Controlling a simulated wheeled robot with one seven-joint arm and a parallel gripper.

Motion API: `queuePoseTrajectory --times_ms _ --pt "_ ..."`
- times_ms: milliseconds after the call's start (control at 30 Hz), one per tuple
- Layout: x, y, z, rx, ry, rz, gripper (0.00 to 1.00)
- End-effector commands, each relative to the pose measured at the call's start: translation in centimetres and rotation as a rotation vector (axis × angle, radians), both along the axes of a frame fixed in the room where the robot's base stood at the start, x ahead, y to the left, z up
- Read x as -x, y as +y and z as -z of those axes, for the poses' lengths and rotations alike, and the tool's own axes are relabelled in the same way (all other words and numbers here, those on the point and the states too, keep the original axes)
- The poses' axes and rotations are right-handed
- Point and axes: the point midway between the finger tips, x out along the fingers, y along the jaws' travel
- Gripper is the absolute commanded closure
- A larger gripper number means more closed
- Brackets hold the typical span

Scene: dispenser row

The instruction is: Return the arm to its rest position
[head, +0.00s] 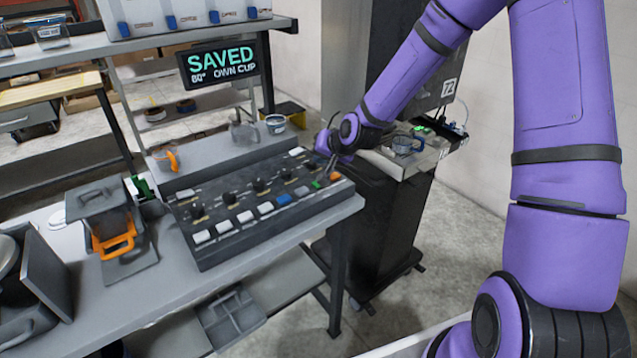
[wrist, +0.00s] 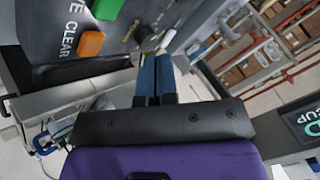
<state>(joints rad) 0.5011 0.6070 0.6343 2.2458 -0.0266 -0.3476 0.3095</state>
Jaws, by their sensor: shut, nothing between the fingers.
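My purple arm reaches from the right in the head view, with my gripper (head: 331,167) low over the right end of the dark control panel (head: 225,248). The wrist view shows the two blue-tipped fingers of my gripper (wrist: 156,62) together, with nothing between them. The orange button (head: 335,176) and green button (head: 316,184) are close beside the fingertips in the head view. In the wrist view the green button (wrist: 107,8) and orange button (wrist: 91,43) lie left of the fingers. I cannot tell whether the fingertips touch the panel.
A sign (head: 222,62) reads "SAVED 80° OWN CUP". Cups, including one with an orange handle (head: 167,160), stand behind the panel. A grey device with an orange handle (head: 113,238) stands left. A dark cart (head: 385,235) carrying a cup (head: 405,145) is beside the bench. Open floor lies front right.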

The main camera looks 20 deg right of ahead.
Motion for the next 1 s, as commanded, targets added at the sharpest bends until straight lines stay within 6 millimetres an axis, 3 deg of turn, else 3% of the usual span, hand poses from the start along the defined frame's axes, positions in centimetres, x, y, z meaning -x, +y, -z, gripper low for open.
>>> queuePoseTrajectory --times_ms 633,767,1000 --pt "0.2 0.0 -1.0 0.015 0.003 -0.008 1.0" --pt "1.2 -0.2 -2.6 0.074 0.015 -0.037 1.0" --pt "4.8 -1.2 -7.5 0.238 0.059 -0.101 1.0"
